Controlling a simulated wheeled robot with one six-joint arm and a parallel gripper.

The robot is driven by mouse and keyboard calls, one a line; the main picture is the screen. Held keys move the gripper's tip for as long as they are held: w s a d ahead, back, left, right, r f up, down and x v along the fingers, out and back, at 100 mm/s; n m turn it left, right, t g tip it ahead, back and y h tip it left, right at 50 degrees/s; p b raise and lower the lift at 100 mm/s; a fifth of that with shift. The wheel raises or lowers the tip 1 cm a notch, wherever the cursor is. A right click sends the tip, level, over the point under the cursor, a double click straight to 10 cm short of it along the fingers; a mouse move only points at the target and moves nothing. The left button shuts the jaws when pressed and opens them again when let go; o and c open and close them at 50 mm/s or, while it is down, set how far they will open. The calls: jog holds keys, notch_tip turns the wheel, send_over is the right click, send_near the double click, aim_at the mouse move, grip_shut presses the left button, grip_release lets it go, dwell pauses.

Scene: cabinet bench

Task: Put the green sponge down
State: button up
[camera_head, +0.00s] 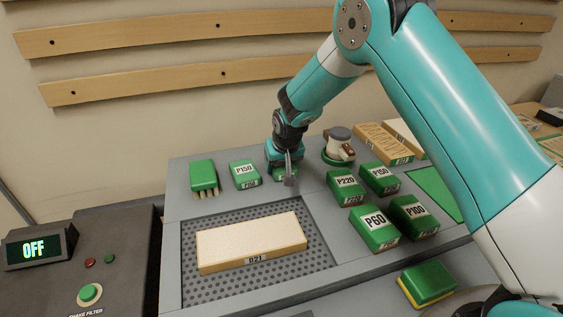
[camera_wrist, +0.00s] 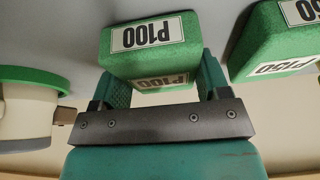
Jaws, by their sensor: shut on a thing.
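A green sponge block with white P100 labels (camera_wrist: 185,60) is between the two fingers of my gripper (camera_wrist: 160,82) in the wrist view. My gripper is shut on it. In the head view my gripper (camera_head: 285,175) points down at the back of the grey bench, with only a little green of the held block showing under it. It is low over the bench top; I cannot tell if the block touches the surface. A green P150 block (camera_head: 245,170) sits just left of it, and shows at right in the wrist view (camera_wrist: 275,45).
A white jar-like tool with a green base (camera_head: 338,147) stands close right of my gripper. Several labelled green blocks (camera_head: 373,228) lie further right. A green brush (camera_head: 204,175) is left. A wooden board (camera_head: 252,238) lies on the perforated panel (camera_head: 200,290) in front.

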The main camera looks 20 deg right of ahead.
jog(key=shift+f, duration=0.1)
jog(key=o, duration=0.9)
jog(key=b+v, duration=0.1)
jog(key=v, duration=1.1)
jog(key=s+a+r+n+g+y, duration=0.1)
jog(key=s+r+n, duration=0.1)
jog(key=s, duration=0.9)
jog(key=s+a+r+n+g+y, duration=0.1)
jog(key=s+r, duration=0.3)
jog(key=s, duration=0.8)
jog(key=s+a+r+n+g+y, duration=0.2)
jog(key=s+r+n, duration=0.2)
jog(key=s, duration=0.7)
jog(key=shift+s+a+g, duration=0.2)
jog(key=shift+a+g, duration=0.1)
